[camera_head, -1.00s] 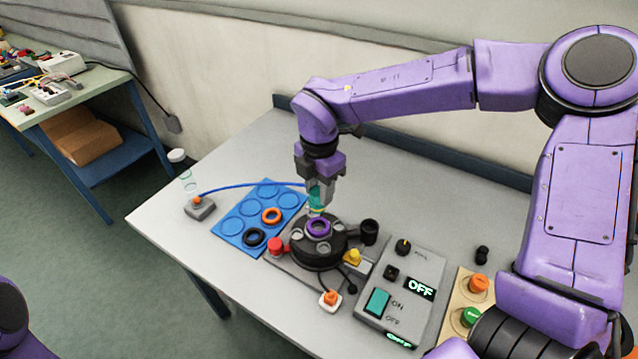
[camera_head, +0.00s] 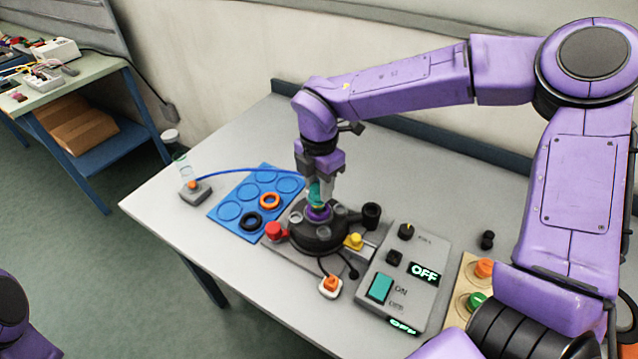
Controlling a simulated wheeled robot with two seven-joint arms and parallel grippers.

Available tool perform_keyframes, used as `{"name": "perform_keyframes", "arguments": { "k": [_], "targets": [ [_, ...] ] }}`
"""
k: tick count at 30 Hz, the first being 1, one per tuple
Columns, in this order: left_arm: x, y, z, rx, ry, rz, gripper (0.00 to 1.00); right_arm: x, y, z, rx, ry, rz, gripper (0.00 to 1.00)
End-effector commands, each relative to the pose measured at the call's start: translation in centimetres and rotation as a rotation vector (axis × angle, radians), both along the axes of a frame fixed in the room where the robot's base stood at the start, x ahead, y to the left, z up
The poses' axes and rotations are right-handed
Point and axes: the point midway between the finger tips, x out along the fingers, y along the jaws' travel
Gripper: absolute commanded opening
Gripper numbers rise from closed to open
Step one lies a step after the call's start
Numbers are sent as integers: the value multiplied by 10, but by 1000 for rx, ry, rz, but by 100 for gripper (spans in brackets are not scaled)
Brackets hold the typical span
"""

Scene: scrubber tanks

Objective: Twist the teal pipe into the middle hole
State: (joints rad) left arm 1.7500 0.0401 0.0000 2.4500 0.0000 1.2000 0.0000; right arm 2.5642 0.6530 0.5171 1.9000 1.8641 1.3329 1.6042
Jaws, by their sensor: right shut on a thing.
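My right gripper (camera_head: 318,188) points straight down over the dark round tank base and is shut on the teal pipe (camera_head: 316,197). The pipe stands upright, with its lower end at the purple ring (camera_head: 317,212) around the middle hole. The fingers and ring hide how deep the pipe sits. The dark tank base (camera_head: 313,242) has several grey caps around its top. My left gripper is out of view; only a bit of my left arm shows at the lower left edge.
A blue tray (camera_head: 228,210) with an orange ring (camera_head: 270,201) and a black ring (camera_head: 250,221) lies left of the base. A control box (camera_head: 408,272) reading OFF stands to the right. A blue tube runs from a small grey block (camera_head: 196,194) toward the gripper.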

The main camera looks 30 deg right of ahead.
Motion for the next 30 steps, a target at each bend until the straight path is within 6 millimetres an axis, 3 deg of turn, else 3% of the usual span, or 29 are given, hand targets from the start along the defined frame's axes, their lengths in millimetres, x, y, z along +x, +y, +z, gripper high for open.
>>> {"name": "perform_keyframes", "arguments": {
  "k": [30],
  "targets": [
    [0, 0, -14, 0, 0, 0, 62, 0, -1, -14, 0, 0, 0, 0]
  ]
}}
